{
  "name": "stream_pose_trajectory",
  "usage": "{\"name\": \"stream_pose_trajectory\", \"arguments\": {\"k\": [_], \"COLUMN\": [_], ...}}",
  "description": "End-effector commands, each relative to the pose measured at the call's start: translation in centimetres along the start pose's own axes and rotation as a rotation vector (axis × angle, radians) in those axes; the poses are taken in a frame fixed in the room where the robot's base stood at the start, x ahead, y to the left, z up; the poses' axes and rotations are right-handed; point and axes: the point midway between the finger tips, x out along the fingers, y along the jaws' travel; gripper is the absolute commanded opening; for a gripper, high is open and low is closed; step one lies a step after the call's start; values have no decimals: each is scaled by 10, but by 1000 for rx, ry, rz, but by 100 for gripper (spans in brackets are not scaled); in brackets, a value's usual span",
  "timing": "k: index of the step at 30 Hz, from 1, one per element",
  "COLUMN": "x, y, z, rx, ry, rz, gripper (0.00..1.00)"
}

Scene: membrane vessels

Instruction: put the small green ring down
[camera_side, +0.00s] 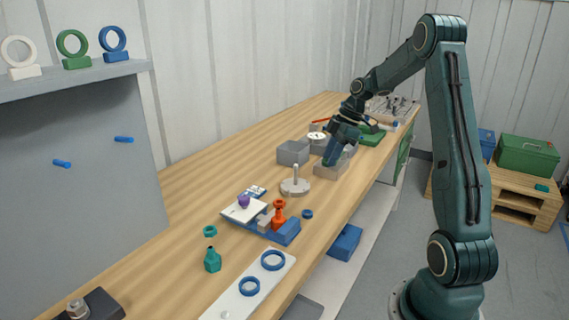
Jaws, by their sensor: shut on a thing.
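My gripper (328,161) is down among the grey bins on the far half of the bench. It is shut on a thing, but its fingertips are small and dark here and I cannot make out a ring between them. A small teal-green ring (210,231) lies on the near part of the bench, behind a teal bottle (212,261) and well away from my gripper. A larger green ring (71,42) stands upright on a green block on the wall shelf.
A grey bin (293,153) and a tan-grey block (331,169) are close to my gripper. A round stand with a post (295,187) is nearer. A blue tray (285,234) holds an orange bottle (279,216). A white plate (225,312) carries blue rings. Bare wood lies along the wall side.

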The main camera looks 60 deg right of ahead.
Motion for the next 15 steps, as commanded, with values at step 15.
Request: {"name": "stream_pose_trajectory", "arguments": {"k": [15], "x": [78], "y": [0], "z": [32], "rx": [0], "ry": [0], "rz": [-2], "gripper": [8]}}
